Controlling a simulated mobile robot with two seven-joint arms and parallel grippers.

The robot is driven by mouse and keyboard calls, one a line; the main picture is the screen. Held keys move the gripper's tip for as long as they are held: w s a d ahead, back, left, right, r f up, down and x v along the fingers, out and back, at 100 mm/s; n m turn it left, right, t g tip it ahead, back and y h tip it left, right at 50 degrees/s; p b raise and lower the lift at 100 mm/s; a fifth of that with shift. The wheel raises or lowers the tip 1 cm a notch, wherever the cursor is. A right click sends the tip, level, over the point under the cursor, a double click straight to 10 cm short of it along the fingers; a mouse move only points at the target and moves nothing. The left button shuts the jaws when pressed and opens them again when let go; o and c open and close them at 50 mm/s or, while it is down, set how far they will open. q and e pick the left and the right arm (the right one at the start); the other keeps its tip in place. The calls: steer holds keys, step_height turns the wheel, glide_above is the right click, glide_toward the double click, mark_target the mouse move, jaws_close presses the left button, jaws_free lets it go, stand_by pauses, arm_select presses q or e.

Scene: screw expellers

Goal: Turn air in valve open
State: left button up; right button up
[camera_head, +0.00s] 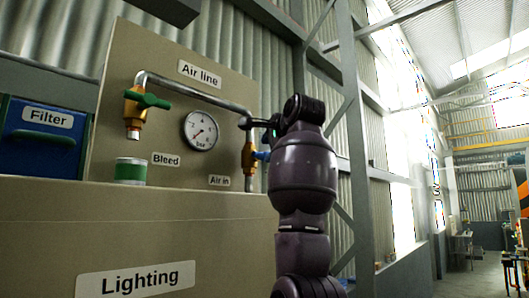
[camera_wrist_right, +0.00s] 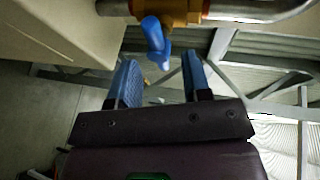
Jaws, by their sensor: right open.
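The air in valve is a brass body (camera_head: 249,158) on the pipe above the "Air in" label, with a blue handle (camera_head: 262,156) mostly hidden behind my right arm in the head view. In the right wrist view the brass body (camera_wrist_right: 180,10) is at the top, and the blue handle (camera_wrist_right: 156,42) hangs from it. My right gripper (camera_wrist_right: 157,80) is open, its two blue-padded fingers apart. The handle's tip lies between and just beyond the fingertips in the picture; I cannot tell whether they touch. My left gripper is not in view.
A green bleed valve handle (camera_head: 148,100), a pressure gauge (camera_head: 201,131) and a green-banded cup (camera_head: 130,171) are on the left of the air line panel (camera_head: 222,90). A blue filter box (camera_head: 42,140) stands further left. A steel column (camera_head: 352,130) rises behind my right arm.

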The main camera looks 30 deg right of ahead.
mark_target(264, 156)
steer(key=shift+p+x, duration=0.65)
steer(key=shift+x, duration=1.75)
steer(key=shift+f, duration=0.1)
jaws_close()
